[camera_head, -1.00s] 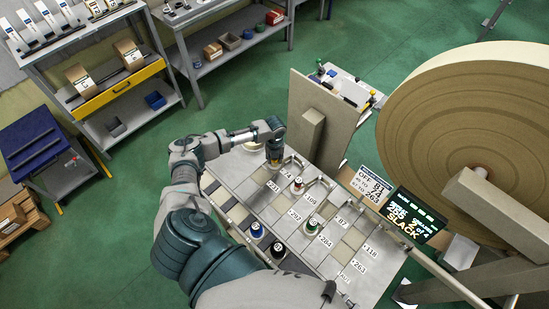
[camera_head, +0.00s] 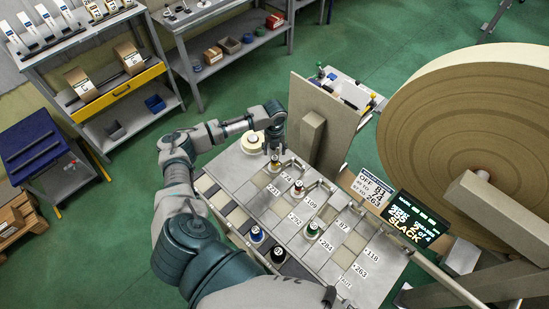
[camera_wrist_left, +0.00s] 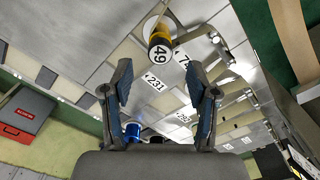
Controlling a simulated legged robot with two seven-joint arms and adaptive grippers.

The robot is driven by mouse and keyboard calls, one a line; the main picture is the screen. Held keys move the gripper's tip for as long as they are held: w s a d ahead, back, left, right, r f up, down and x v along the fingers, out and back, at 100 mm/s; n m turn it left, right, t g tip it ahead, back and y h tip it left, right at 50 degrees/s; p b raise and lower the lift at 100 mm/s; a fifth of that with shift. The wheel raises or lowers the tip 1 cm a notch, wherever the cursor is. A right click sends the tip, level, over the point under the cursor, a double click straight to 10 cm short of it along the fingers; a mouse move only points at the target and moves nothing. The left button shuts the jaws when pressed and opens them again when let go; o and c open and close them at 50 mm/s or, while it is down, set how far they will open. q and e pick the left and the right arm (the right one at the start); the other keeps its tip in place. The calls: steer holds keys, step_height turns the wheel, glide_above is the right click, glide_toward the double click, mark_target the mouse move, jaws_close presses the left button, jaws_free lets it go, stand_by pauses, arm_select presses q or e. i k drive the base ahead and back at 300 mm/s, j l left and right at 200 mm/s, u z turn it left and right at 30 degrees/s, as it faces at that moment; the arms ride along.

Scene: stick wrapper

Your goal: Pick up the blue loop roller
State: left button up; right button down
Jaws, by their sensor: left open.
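The blue loop roller (camera_head: 256,232) stands upright on the front left edge of the grey plate table (camera_head: 353,287), beside a black roller (camera_head: 278,252). In the left wrist view the blue loop roller (camera_wrist_left: 132,131) shows low between my fingers, partly hidden by the gripper body. My left gripper (camera_head: 272,145) is open and empty at the far end of the table, just behind a yellow roller (camera_head: 276,163), well away from the blue one. In the left wrist view the open fingers (camera_wrist_left: 160,90) have only table plates between their tips. My right gripper is not in view.
A red roller (camera_head: 298,188) and a green roller (camera_head: 313,228) stand on the table. Metal handles line its right side. An upright board (camera_head: 325,100) stands at the back, and a large brown roll (camera_head: 450,140) and a screen (camera_head: 413,219) are at the right.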

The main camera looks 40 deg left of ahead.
mark_target(256, 235)
steer(key=k, duration=1.5)
